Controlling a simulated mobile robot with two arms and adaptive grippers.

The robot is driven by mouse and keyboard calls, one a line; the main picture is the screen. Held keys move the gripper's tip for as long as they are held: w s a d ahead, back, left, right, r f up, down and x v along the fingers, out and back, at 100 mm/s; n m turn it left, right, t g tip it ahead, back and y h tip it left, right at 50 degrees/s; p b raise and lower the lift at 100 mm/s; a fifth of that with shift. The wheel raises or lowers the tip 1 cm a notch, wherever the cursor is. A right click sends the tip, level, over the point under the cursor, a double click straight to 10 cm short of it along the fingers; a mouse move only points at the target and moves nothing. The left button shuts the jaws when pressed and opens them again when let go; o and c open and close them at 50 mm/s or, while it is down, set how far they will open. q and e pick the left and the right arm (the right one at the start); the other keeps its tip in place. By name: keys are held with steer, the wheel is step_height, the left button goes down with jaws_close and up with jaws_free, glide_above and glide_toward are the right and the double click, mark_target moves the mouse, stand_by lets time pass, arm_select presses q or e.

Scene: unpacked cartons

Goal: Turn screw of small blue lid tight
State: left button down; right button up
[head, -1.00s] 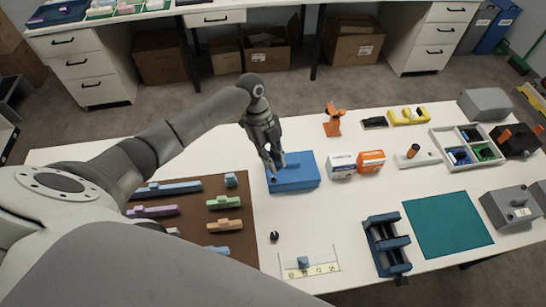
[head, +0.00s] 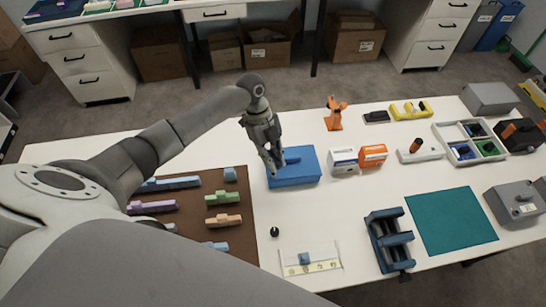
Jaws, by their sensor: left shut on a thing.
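A blue box with a flat blue lid (head: 305,172) sits on the white table near the middle of the head view. A raised blue bar lies across the lid's top. My left gripper (head: 273,169) points down over the left part of the lid, with its fingers shut on the lid's screw. The fingers hide the screw, so its seating cannot be seen. My right gripper is not in view.
White and orange boxes (head: 373,155) stand just right of the blue box. A brown mat (head: 240,240) with several coloured blocks lies at left. A blue vise (head: 388,240) and a green mat (head: 452,222) are at front right.

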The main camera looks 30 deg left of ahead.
arm_select(q)
steer(key=shift+f+b, duration=0.5)
steer(key=shift+f, duration=0.3)
steer(key=m+b, duration=0.1)
steer(key=m, duration=0.1)
steer(key=m+g+y+b, duration=0.1)
steer(key=m+b, duration=0.2)
steer(key=shift+w+f+m+g, duration=0.1)
steer(key=shift+f+m+g, duration=0.2)
steer(key=shift+m, duration=0.1)
steer(key=shift+r+m+g+y+b, duration=0.1)
steer(key=shift+m+g+y+b, duration=0.25)
steer(key=shift+m+b, duration=0.25)
steer(key=shift+r+m+y, duration=0.1)
steer(key=shift+m+y, duration=0.15)
steer(key=shift+m, duration=0.25)
steer(key=shift+r+n+p, duration=0.25)
steer(key=shift+n+p, duration=0.25)
steer(key=shift+p, duration=0.2)
steer(key=shift+n+h+p, duration=0.4)
steer(key=shift+f, duration=0.1)
